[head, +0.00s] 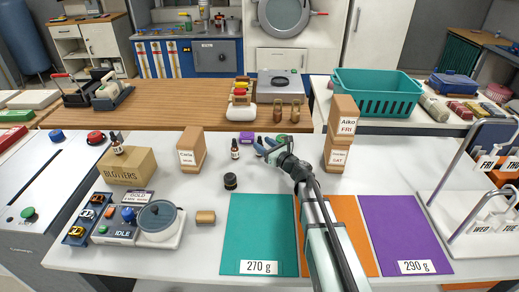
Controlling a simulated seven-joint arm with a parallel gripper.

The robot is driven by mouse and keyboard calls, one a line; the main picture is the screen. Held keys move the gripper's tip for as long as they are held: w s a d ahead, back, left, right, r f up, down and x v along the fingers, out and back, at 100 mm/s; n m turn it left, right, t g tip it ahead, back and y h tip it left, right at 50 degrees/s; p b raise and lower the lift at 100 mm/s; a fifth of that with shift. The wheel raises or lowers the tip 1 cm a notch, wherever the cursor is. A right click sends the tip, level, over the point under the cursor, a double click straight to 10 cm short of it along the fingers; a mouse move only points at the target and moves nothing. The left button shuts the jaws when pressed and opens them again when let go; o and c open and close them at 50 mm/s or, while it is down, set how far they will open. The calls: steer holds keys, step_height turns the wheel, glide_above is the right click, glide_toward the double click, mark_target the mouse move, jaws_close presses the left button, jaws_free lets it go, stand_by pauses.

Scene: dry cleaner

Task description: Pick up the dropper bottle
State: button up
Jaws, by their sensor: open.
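A small dark dropper bottle (235,151) with a pale label stands upright on the white worktop, right of the box marked Carla (190,157). A similar dropper bottle (116,148) stands on top of the cardboard box marked Blotters (127,168) at the left. My gripper (259,148) is open, low over the worktop, just right of the bottle beside the Carla box. Its fingers point left towards that bottle, with a small gap between them. Nothing shows between the fingers, though they are small in this view.
A dark round jar (230,181) stands in front of the bottle, and a small purple box (246,138) is behind it. Teal (262,225) and purple (405,228) mats lie in front.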

mark_target(261, 142)
steer(key=shift+x, duration=1.55)
steer(key=shift+c, duration=0.3)
jaws_close()
